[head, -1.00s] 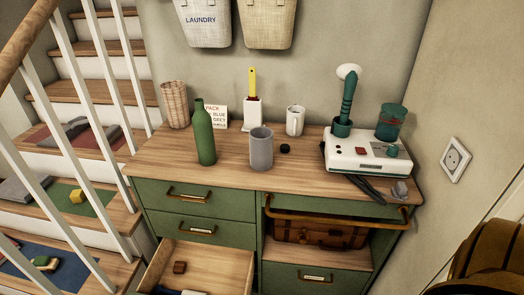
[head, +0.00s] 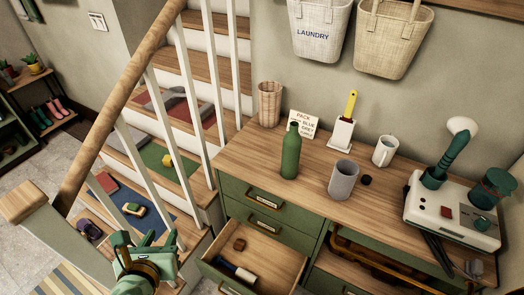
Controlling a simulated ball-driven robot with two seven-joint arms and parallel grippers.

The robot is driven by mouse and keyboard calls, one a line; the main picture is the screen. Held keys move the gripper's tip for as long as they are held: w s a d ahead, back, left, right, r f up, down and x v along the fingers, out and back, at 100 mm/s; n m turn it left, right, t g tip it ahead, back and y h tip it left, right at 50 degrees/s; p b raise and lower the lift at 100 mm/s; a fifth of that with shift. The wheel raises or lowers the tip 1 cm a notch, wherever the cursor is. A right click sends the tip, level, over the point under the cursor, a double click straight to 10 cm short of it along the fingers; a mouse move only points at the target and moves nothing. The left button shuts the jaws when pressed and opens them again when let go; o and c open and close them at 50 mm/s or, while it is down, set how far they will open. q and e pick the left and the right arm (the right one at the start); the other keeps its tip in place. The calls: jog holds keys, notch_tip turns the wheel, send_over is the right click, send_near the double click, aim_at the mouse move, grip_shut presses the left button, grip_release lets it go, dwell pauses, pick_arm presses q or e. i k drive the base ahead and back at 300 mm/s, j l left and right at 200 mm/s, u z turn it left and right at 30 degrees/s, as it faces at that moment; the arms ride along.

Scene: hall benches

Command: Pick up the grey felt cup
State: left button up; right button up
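The grey felt cup (head: 343,182) stands upright on the wooden top of the green cabinet (head: 232,150), in the head view right of centre. My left gripper (head: 146,240) is at the lower left, in front of the stairs, well away from the cup. Its fingers look spread, with nothing seen between them. My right gripper is out of view.
Behind the cup are a sign (head: 303,124), a yellow-handled brush in a white holder (head: 342,130) and a white mug (head: 385,151). A white device (head: 450,212) stands right. An open drawer (head: 285,262) juts out below. The stair railing (head: 130,90) rises at left.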

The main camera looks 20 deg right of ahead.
aim_at(346, 172)
jog(key=i+z, duration=0.2)
jog(key=z, duration=0.2)
jog(key=i+z, duration=0.25)
jog(key=z, duration=1.25)
